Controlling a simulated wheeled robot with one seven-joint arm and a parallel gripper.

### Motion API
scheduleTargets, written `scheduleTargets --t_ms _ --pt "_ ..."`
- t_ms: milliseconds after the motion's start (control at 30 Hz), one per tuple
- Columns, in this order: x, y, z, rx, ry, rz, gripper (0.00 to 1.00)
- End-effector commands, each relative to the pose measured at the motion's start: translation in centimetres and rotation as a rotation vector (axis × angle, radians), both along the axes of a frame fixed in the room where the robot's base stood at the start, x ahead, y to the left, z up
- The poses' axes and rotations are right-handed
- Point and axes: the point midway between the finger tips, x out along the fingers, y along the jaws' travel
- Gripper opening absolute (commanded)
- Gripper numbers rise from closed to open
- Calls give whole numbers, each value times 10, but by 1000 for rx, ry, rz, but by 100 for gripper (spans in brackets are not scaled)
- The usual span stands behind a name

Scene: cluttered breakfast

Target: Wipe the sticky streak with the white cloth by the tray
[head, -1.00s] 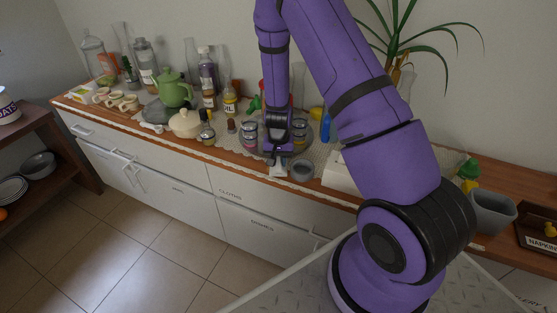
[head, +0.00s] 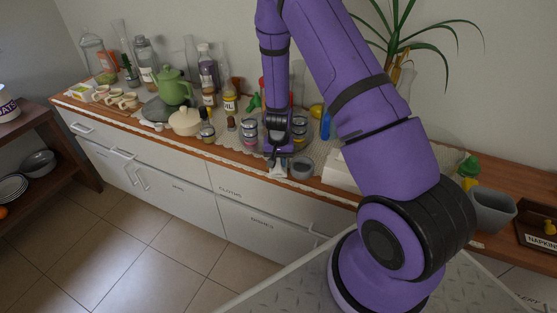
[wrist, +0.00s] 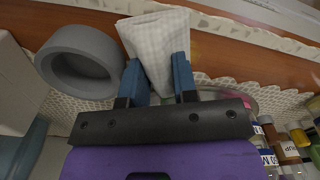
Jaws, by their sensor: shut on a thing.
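My gripper (head: 278,161) is low over the front edge of the counter. In the wrist view its two blue fingertips (wrist: 157,65) are shut on the white checked cloth (wrist: 160,34), which spreads out beyond them. A small pale part of the cloth (head: 278,173) shows under the gripper in the head view. The round tray's rim (wrist: 238,94) shows behind the fingers, partly hidden by my gripper. I cannot make out the sticky streak in either view.
A grey bowl (wrist: 82,62) stands close beside the cloth, left of it in the wrist view. Jars (head: 249,132) stand close to the gripper. A cream pot (head: 185,122) and green teapot (head: 173,87) are farther left. A white box (head: 341,170) stands right of the bowl.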

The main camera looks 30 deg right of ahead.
Motion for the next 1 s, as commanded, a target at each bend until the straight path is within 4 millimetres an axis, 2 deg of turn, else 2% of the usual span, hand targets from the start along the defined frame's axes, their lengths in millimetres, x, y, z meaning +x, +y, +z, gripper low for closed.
scheduleTargets --t_ms 433,1000 --pt "3 2 -4 0 0 2 0" --pt "34 22 -2 -1 -1 0 0"
